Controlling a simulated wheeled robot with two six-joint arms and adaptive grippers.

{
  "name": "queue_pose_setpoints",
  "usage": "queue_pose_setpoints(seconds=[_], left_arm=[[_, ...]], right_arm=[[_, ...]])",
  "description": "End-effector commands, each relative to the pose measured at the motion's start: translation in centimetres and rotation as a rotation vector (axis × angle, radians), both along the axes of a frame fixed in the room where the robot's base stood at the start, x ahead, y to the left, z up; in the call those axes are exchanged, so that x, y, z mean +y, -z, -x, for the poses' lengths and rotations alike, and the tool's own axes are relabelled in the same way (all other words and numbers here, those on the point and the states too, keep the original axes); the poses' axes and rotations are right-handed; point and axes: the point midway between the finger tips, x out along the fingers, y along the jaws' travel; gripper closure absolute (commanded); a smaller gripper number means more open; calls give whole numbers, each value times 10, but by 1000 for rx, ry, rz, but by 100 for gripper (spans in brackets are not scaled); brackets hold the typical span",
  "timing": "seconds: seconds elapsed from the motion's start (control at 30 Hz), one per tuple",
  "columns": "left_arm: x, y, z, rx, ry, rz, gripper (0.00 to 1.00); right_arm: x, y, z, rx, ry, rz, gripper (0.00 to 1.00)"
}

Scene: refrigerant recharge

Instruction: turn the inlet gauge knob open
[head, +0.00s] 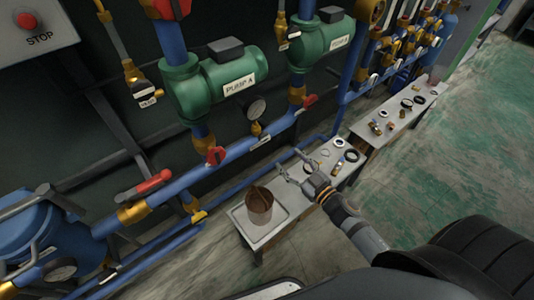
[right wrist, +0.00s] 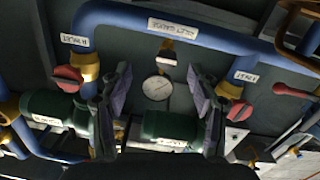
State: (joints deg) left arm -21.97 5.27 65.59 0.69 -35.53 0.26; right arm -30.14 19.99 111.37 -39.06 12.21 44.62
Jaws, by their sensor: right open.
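A round white-faced gauge (head: 257,108) stands on a brass fitting (head: 256,128) above the sloping blue pipe, between two red valve handles. One red handle (head: 215,156) is on the left and the other (head: 306,101) on the right. I cannot tell a separate gauge knob at this size. My right gripper (head: 290,163) is open and empty, apart from the pipe, below and right of the gauge. In the right wrist view the gauge (right wrist: 157,88) shows between the open fingers, with one red handle (right wrist: 68,78) at left and another (right wrist: 238,111) at right. My left gripper is out of view.
Green Pump A (head: 215,84) and another green pump (head: 322,40) sit above the pipe. A low bench (head: 280,226) with a rusty can (head: 259,207) and small rings stands below. Another parts bench (head: 402,119) is at right. The green floor (head: 450,150) is clear.

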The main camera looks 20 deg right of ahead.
Motion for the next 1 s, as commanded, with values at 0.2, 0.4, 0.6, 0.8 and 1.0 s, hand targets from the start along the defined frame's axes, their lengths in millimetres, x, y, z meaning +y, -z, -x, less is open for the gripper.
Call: queue_pose_setpoints(seconds=[0.2, 0.4, 0.6, 0.8, 1.0], left_arm=[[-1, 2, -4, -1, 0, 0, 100], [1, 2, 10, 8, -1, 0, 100], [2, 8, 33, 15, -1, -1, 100], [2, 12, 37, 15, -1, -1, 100], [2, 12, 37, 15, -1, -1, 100]], right_arm=[[15, -24, 2, -55, -48, -9, 39], [18, -28, -14, -58, -42, -10, 39], [34, -28, -54, -56, -43, -14, 39], [45, -24, -86, -54, -43, -10, 39], [50, -23, -97, -53, -44, -10, 39]])
